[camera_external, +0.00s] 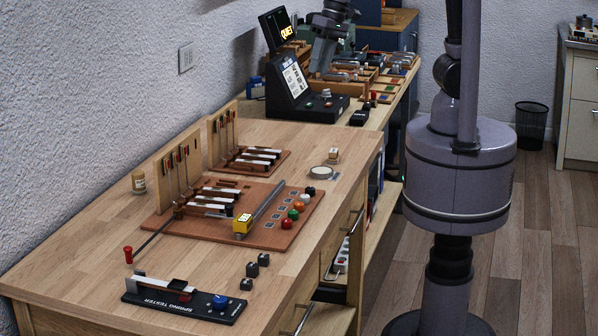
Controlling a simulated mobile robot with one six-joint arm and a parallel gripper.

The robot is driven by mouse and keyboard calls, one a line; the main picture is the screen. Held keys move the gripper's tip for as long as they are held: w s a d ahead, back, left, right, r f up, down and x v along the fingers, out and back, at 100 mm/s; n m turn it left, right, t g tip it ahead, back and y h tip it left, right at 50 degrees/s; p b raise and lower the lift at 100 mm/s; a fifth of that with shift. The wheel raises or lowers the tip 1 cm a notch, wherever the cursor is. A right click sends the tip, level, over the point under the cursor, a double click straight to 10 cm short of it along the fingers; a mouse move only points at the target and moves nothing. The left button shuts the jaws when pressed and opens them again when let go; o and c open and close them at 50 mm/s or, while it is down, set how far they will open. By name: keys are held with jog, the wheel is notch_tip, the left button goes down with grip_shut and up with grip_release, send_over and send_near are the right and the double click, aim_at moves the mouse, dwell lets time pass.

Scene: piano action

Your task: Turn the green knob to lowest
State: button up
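The small green knob (293,214) sits near the right edge of a reddish-brown board (262,237) on the wooden workbench. It is in a slanting row with a red knob (286,223) just nearer, an orange knob (298,206) just beyond, and a white and a black knob (310,190) farther along. Small dark label squares lie to the left of the row. The green knob's setting is too small to read. My gripper is not in view; my grey column and part of my arm show at the right, apart from the bench.
A yellow block (242,224) sits on a grey rail (262,206) left of the knobs. A spring tester (185,299) and several dark cubes (252,269) lie nearer. Bare bench lies right of the knobs.

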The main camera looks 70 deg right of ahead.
jog(key=w+a+f+g+p, duration=0.1)
jog(key=w+a+f+p, duration=0.15)
jog(key=a, duration=0.75)
jog(key=g+h+p, duration=0.1)
jog(key=h+p, duration=0.1)
send_over(293, 211)
notch_tip(293, 211, down, 9)
notch_tip(293, 211, down, 18)
jog(key=b, duration=0.5)
jog(key=shift+a+r, duration=0.1)
jog(key=shift+a, duration=0.05)
jog(key=shift+c, duration=0.4)
grip_shut()
